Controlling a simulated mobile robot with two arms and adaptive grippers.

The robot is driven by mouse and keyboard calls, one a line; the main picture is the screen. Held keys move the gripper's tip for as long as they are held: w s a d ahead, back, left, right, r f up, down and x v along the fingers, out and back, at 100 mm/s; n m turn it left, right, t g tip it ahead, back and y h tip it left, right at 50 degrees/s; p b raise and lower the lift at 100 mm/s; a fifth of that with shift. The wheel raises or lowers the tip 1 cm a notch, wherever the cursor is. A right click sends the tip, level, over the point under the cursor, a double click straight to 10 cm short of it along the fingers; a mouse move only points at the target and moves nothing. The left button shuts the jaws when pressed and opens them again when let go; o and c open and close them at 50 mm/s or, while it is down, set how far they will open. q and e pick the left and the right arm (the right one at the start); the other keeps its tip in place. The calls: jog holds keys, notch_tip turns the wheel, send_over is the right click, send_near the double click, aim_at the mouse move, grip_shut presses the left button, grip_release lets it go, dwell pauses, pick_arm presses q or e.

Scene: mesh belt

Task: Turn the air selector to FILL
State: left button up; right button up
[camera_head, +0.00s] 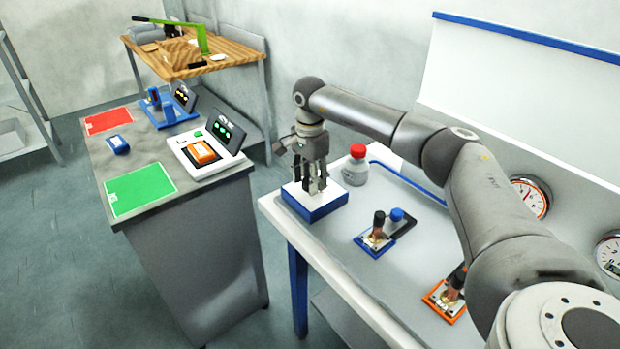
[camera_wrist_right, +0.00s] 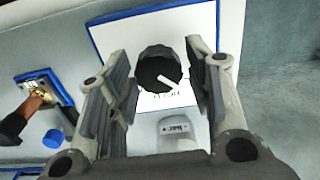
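The air selector is a box with a white top and blue sides (camera_head: 318,209), standing at the left end of the white bench. In the right wrist view its black round knob (camera_wrist_right: 157,66) shows, with a white pointer line slanting to the lower right. Small lettering lies beside the knob, too blurred to read surely. My right gripper (camera_head: 318,188) points down over the box. In the wrist view its fingers (camera_wrist_right: 160,85) stand open on both sides of the knob, with visible gaps. In the head view the fingers hide the knob. My left gripper is out of view.
A bottle with a red cap (camera_head: 356,165) stands close right of the box. A blue-framed fitting (camera_head: 384,236) and an orange-framed one (camera_head: 445,302) are on the bench (camera_head: 345,275). Gauges (camera_head: 532,196) sit along the back panel. A grey counter (camera_head: 190,235) stands left across a gap.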

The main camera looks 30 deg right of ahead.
jog(key=shift+o, duration=0.5)
jog(key=shift+r, duration=0.1)
notch_tip(320, 180, up, 12)
jog(key=shift+f, duration=0.25)
dwell(0.5)
